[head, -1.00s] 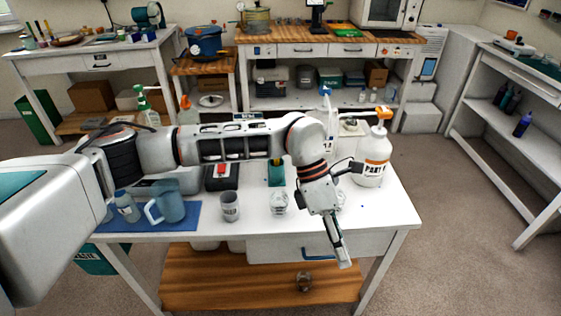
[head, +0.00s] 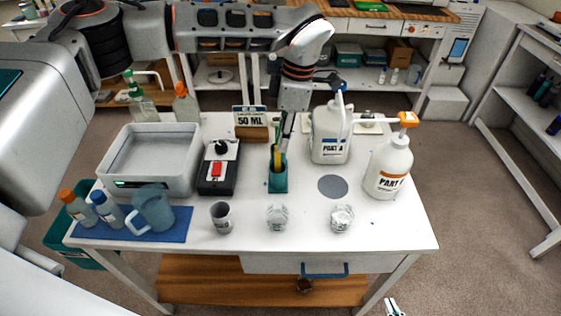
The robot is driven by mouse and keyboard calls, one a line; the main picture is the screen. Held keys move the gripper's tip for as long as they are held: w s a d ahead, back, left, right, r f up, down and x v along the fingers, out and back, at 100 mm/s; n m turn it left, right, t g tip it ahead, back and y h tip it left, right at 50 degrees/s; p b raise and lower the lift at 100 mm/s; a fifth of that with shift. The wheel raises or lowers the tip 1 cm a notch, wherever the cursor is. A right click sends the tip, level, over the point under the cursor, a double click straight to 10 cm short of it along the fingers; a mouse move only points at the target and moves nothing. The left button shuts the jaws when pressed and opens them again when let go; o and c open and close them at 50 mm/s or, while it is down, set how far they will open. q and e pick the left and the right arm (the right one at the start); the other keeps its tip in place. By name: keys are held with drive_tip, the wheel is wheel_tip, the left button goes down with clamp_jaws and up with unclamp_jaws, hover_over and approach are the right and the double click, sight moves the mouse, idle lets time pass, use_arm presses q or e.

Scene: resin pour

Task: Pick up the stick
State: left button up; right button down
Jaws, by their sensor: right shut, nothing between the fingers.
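Thin sticks (head: 277,157), one of them yellowish, stand in a teal cup (head: 278,182) near the middle of the white table. My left gripper (head: 284,142) points down right above the cup, its fingers close to the stick tops. The fingers overlap the sticks in the picture, so I cannot tell whether they touch a stick or how far apart they are. My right gripper (head: 393,308) shows only at the bottom edge, beyond the table's front right, shut and empty.
Beside the cup are a black scale-like device (head: 218,180), a 50 ML sign (head: 251,121) and the PART A jug (head: 328,140). The PART B pump bottle (head: 388,172) stands right. A grey cup (head: 222,217) and two clear cups (head: 277,217) line the front.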

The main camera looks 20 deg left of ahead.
use_arm(q)
drive_tip(key=f, duration=0.2)
hover_over(275, 171)
drive_tip(key=f, duration=0.3)
drive_tip(key=f+p, duration=0.1)
drive_tip(key=shift+w+d+f, duration=0.25)
drive_tip(key=shift+d+f, duration=0.1)
clamp_jaws()
